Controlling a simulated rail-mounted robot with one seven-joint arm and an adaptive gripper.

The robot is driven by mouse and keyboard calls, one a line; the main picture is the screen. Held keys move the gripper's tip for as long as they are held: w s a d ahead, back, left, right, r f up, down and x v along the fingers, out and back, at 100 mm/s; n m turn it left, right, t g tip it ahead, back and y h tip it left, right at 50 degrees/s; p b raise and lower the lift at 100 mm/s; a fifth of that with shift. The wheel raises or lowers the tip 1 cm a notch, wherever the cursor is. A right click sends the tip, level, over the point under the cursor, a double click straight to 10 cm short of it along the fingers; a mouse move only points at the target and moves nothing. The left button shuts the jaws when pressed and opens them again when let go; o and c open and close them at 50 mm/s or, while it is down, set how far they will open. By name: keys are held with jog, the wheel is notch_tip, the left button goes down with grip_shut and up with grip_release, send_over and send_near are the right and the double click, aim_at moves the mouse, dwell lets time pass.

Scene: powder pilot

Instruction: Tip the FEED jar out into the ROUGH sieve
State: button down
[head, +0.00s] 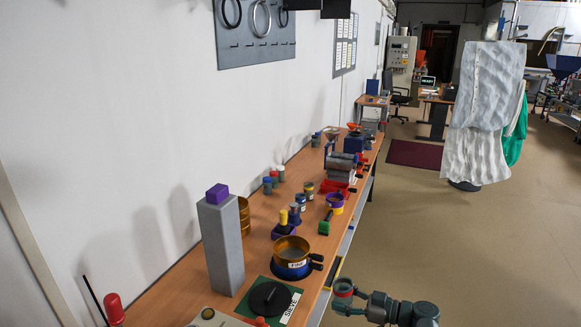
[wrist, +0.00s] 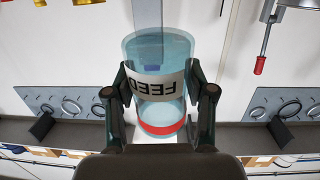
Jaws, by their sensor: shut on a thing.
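The FEED jar (wrist: 160,112) is clear and bluish with a red band and a white label, which reads upside down in the wrist view. My gripper (wrist: 160,92) is shut around its sides. In the head view the jar (head: 343,288) is upright at lower right, off the bench's front edge, with my gripper (head: 350,303) on it. I cannot make out powder inside. A brass sieve (head: 291,250) on a blue base has a label that looks like FINE. A yellow and purple round piece (head: 334,203) stands farther back. I cannot read ROUGH anywhere.
A tall grey column (head: 221,245) with a purple block on top stands left of the brass sieve. A black round lid (head: 270,298) lies on a green mat marked SIEVE. A green brush (head: 325,223) and several small jars stand behind.

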jog(key=d+f+m+t+h, duration=0.1)
jog(key=d+m+t, duration=0.1)
jog(key=d, duration=0.7)
jog(key=shift+s+f+b, duration=0.25)
jog(key=shift+s+b, duration=0.2)
